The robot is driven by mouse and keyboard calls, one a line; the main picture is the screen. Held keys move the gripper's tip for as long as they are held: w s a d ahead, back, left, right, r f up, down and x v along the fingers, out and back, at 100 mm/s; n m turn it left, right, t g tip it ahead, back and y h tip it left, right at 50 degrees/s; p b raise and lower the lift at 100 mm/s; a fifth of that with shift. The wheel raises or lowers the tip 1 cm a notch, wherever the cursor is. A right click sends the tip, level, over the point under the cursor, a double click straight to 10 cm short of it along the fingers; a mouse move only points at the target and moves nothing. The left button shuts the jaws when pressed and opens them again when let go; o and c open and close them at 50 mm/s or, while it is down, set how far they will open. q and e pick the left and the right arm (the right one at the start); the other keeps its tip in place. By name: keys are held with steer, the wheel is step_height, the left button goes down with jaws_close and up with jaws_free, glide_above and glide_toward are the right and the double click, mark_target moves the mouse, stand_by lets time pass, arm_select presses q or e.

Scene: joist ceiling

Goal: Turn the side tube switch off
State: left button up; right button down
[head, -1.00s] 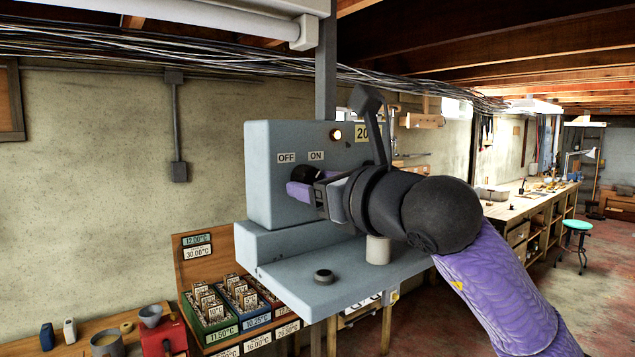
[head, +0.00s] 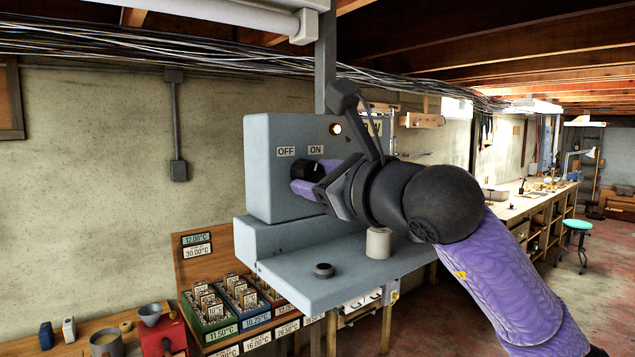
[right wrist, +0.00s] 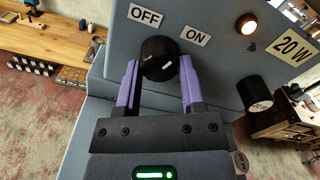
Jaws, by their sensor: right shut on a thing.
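The side tube switch is a black round knob (head: 312,167) on the front of a pale blue-grey box (head: 272,200), below OFF and ON labels (head: 301,151). The right wrist view shows the knob (right wrist: 157,50) between the two purple fingers of my right gripper (right wrist: 158,66). The gripper (head: 306,180) is shut on the knob, one finger on each side. A small white mark shows on the knob; which label it points to is not clear. A round lamp (head: 336,129) right of the labels glows. My left gripper is out of view.
A grey shelf (head: 310,283) with a dark button (head: 323,270) and a pale cylinder (head: 378,243) juts out below the box. A "20 W" label (right wrist: 294,45) and a black cylinder (right wrist: 260,92) sit right of the knob. A wooden bench (head: 90,342) stands at the lower left.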

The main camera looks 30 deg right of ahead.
steer(key=n, duration=0.2)
steer(key=shift+n, duration=0.4)
steer(key=n, duration=0.3)
steer(key=shift+r+n, duration=0.1)
steer(key=shift+n, duration=0.2)
steer(key=n, duration=0.5)
steer(key=shift+d+n, duration=0.1)
steer(key=shift+n, duration=0.2)
steer(key=shift+c, duration=1)
jaws_free()
steer(key=s+b, duration=0.4)
steer(key=s, duration=0.6)
steer(key=shift+d, duration=0.35)
